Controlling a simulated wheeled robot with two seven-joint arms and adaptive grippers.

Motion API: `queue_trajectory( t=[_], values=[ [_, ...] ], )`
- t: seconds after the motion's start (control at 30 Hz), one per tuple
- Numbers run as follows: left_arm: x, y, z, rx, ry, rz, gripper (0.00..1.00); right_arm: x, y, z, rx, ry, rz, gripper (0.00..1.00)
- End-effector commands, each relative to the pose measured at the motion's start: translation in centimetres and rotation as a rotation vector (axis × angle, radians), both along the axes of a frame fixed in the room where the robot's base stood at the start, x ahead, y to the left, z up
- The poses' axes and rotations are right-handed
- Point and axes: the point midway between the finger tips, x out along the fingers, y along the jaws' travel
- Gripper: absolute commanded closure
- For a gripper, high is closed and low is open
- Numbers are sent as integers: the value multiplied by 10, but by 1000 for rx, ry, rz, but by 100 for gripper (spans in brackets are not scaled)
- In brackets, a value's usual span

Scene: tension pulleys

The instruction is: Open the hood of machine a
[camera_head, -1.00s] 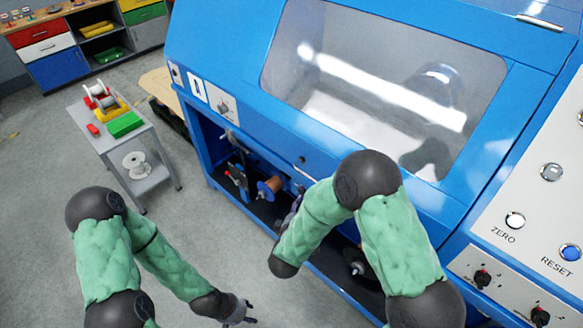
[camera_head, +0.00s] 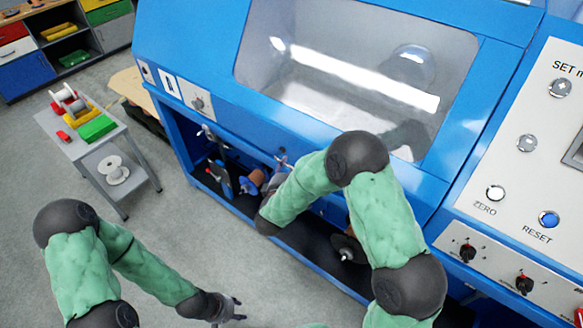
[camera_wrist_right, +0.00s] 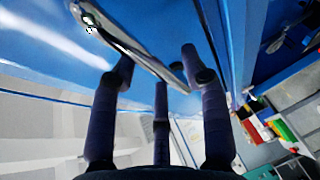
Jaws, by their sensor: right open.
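Machine a is the large blue machine (camera_head: 305,122) with an "A" label on its front left. Its hood (camera_head: 215,50), blue with a clear window (camera_head: 340,75), is shut. My right gripper (camera_wrist_right: 160,78) is open, its dark fingers spread close to a shiny metal bar (camera_wrist_right: 135,42), which looks like the hood handle. The bar crosses in front of the fingertips; I cannot tell whether they touch it. In the head view my right forearm mostly hides this gripper by the hood's lower edge. My left gripper (camera_head: 232,310) hangs low over the floor, away from the machine; its jaw state is unclear.
A control panel (camera_head: 495,160) with buttons and knobs is on the right. Spools and spindles (camera_head: 252,180) sit in the open bay below the hood. A grey cart (camera_head: 120,140) with spools stands left. The floor between cart and machine is clear.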

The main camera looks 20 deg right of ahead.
Motion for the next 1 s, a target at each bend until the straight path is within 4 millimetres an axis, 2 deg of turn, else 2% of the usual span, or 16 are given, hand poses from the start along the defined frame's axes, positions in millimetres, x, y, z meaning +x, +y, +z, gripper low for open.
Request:
queue_trajectory(
  t=[0.13, 0.4, 0.43, 0.5, 0.6, 0.87, 1.0],
  values=[
    [0, 0, -2, 0, 0, 0, 60, 7, -4, -2, -1, 0, 2, 54],
    [0, 0, -2, 0, 0, 0, 60, 8, -4, -1, -1, 0, 2, 54],
    [0, 0, -2, 0, 0, 0, 60, 8, -4, -1, -1, 0, 2, 57],
    [0, 0, -2, 0, 0, 0, 60, 8, -4, -1, -1, 0, 2, 77],
    [0, 0, -2, 0, 0, 0, 60, 8, -4, -2, 0, 0, 1, 100],
    [0, 0, 0, 0, 0, 0, 60, 7, -4, -1, 2, 2, 1, 100],
    [0, 0, 6, 0, 0, 0, 60, 6, -1, 4, 9, 9, 1, 100]
  ],
)
